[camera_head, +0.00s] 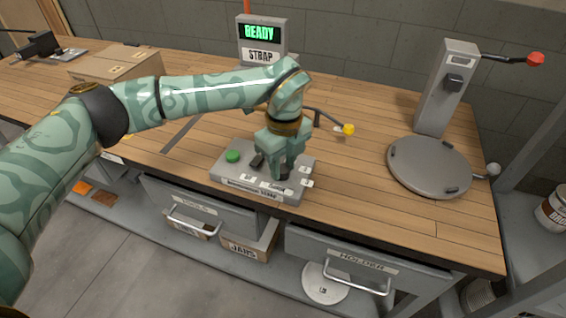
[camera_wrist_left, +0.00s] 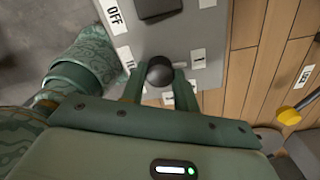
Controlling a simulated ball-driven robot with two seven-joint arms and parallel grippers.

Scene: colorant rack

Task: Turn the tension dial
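The grey control box (camera_head: 222,172) stands near the table's front edge. It has a green button (camera_head: 233,156), a black switch (camera_head: 257,160) and white labels. The tension dial is a round black knob (camera_wrist_left: 160,72) on the box, with label marks around it in the left wrist view. My left gripper (camera_head: 280,168) points down at the box's right part. Its fingers lie on either side of the knob with no clear gap, and it looks shut on it. The fingers partly hide the dial and one label. My right gripper is not in view.
A display reading READY (camera_head: 260,32) stands behind, above a STRAP sign. A lever with a yellow knob (camera_head: 348,129) is close right of my gripper. A round grey plate (camera_head: 430,168) and a post with a red-tipped lever (camera_head: 536,59) are further right. A cardboard box (camera_head: 115,62) is at left.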

